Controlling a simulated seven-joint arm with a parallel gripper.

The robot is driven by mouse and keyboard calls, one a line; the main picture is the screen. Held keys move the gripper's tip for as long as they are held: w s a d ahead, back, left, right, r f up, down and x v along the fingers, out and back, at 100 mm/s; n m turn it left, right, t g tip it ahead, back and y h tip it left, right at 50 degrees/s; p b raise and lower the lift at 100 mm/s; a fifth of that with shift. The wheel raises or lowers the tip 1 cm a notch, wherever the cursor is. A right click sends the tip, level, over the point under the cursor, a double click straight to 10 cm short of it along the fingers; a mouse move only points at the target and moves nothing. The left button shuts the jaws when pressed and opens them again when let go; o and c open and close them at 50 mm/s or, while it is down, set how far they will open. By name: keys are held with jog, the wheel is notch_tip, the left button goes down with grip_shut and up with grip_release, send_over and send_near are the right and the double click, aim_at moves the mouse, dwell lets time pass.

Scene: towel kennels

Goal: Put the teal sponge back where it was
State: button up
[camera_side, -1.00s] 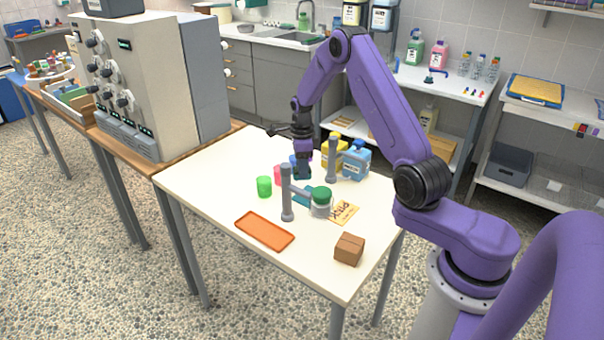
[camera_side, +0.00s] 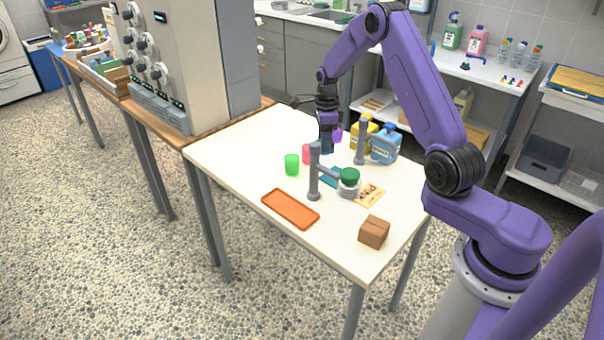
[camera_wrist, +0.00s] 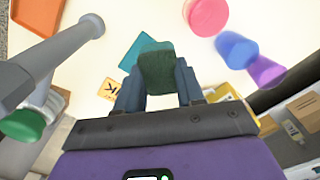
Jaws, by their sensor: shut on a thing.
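My gripper (camera_side: 326,146) is shut on the teal sponge (camera_wrist: 158,72), which looks dark green-teal between the fingers in the wrist view. It is held above the white table; the side view barely shows it. A flat teal square (camera_side: 332,178) lies on the table beside the grey post; it also shows beyond the held sponge in the wrist view (camera_wrist: 136,48). The square lies nearer the side camera than my gripper.
Near my gripper stand pink (camera_side: 307,154), green (camera_side: 291,164) and purple (camera_side: 337,135) cups, and a blue cup (camera_wrist: 236,50). Grey posts (camera_side: 314,175), a green-lidded jar (camera_side: 349,182), bottles (camera_side: 385,146), a card (camera_side: 370,195), a brown box (camera_side: 374,232) and an orange tray (camera_side: 290,208) occupy the table.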

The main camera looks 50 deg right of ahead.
jog(key=w+a+n, duration=0.8)
jog(key=w+a, duration=0.2)
jog(key=a, duration=0.5)
jog(key=shift+a+f, duration=0.2)
jog(key=shift+f, duration=4.1)
jog(key=shift+f, duration=0.15)
jog(key=o, duration=1)
